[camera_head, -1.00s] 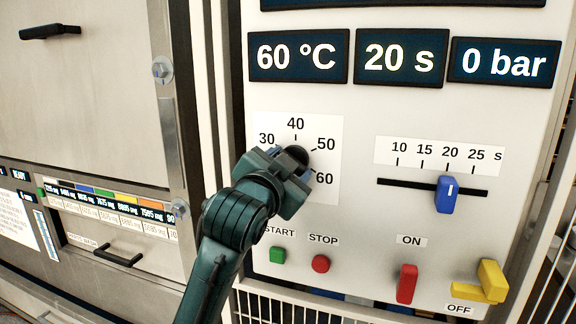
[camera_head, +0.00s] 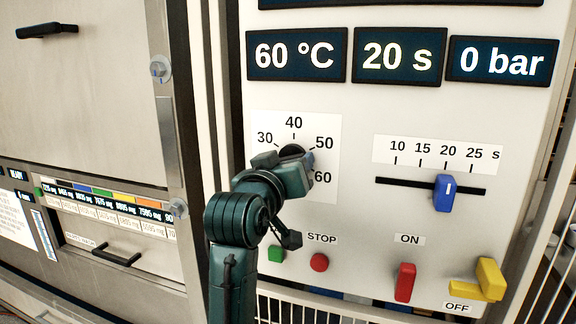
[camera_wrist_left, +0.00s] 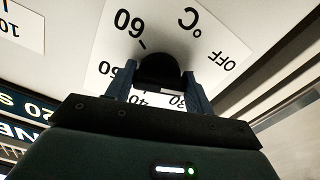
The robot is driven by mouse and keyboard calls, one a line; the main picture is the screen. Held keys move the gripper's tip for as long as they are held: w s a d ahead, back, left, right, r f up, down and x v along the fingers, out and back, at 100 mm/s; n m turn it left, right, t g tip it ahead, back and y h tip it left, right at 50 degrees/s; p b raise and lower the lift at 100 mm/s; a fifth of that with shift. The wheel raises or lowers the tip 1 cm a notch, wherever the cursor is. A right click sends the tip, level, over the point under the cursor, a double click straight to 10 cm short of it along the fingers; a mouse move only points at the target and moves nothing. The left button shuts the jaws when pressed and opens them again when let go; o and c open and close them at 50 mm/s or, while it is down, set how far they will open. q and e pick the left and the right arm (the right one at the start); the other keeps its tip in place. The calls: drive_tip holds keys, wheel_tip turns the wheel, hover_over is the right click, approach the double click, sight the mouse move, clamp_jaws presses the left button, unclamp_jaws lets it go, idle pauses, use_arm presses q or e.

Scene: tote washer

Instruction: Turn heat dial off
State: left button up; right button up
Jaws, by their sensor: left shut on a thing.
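The heat dial (camera_head: 291,151) is a black round knob on a white scale plate (camera_head: 327,190) marked 30, 40, 50 and 60. My left gripper (camera_head: 293,162) is at the dial and covers its lower part and part of the scale. In the left wrist view, the gripper's two fingers (camera_wrist_left: 160,88) stand on either side of the dial (camera_wrist_left: 159,70) and are shut on it. That view also shows the OFF mark (camera_wrist_left: 231,54) on the plate. The display (camera_head: 296,55) reads 60 °C. My right gripper is not in view.
A blue slider (camera_head: 445,193) stands near 20 s. Below are a green start button (camera_head: 276,254), a red stop button (camera_head: 319,262), a red switch (camera_head: 405,282) and a yellow handle (camera_head: 487,280) by OFF. A cabinet door with a black handle (camera_head: 117,255) is at left.

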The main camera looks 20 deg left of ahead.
use_arm(q)
drive_tip(key=shift+f+n, duration=0.1)
drive_tip(key=shift+n, duration=1)
drive_tip(key=o, duration=1)
